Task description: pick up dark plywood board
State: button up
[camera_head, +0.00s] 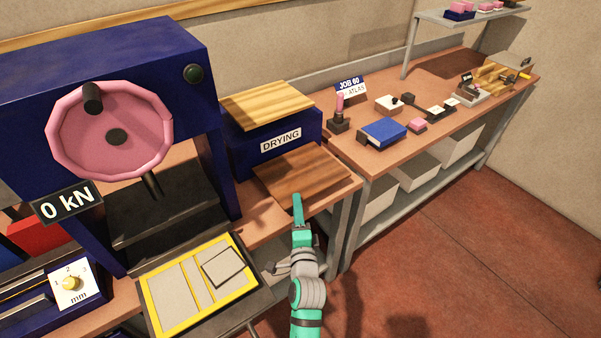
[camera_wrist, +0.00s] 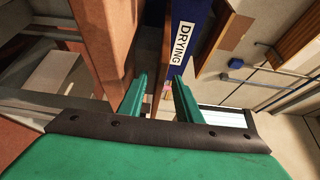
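The dark plywood board (camera_head: 305,172) lies flat on the bench in front of the blue DRYING stand, its front edge toward me. My gripper (camera_head: 297,200) is at that front edge in the head view. In the wrist view, my gripper (camera_wrist: 160,95) is open, with a clear gap between its green fingers. A thin brown strip, which looks like the board's edge (camera_wrist: 167,40), lines up with that gap. I cannot tell whether the board reaches between the fingertips; no grip on it shows.
The DRYING stand (camera_head: 272,143) carries a lighter board (camera_head: 267,105). A blue press (camera_head: 110,60) with a pink wheel stands left. A yellow-framed tray (camera_head: 200,285) is at front left. A second bench (camera_head: 375,155) with small items is right. Open floor (camera_head: 430,270) lies at lower right.

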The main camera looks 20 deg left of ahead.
jog(key=shift+x, duration=1.9)
jog(key=shift+c, duration=0.7)
grip_shut()
jog(key=shift+r, duration=0.15)
